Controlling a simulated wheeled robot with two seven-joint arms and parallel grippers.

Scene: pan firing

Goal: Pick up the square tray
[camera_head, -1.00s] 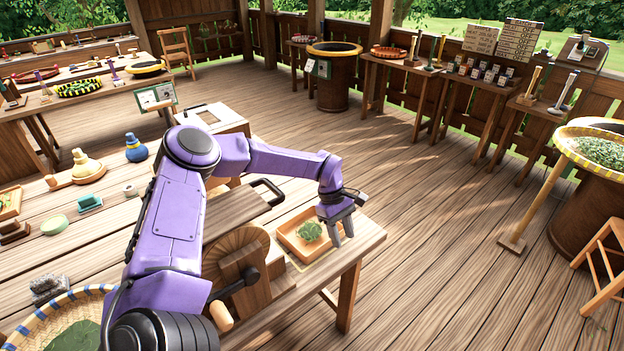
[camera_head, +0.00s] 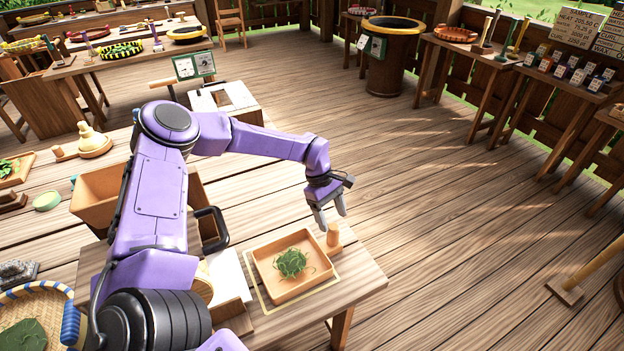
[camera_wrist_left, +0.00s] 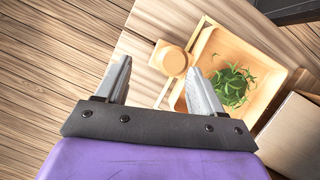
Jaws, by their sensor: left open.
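The square tray (camera_head: 265,266) is light orange wood with low walls. It lies flat on the right end of the wooden table, within a pale outlined square, and holds a heap of green leaves (camera_head: 292,262). My left gripper (camera_head: 330,218) is open and empty, above and just beyond the tray's far edge, beside a small wooden peg-like piece (camera_head: 333,236). My right gripper is out of view.
A black handle (camera_head: 212,228) and a wooden box (camera_head: 95,190) stand left of the tray. A woven basket (camera_head: 72,325) with blue binding is at the lower left. The table's right edge (camera_head: 375,265) is near the tray, with open floor beyond.

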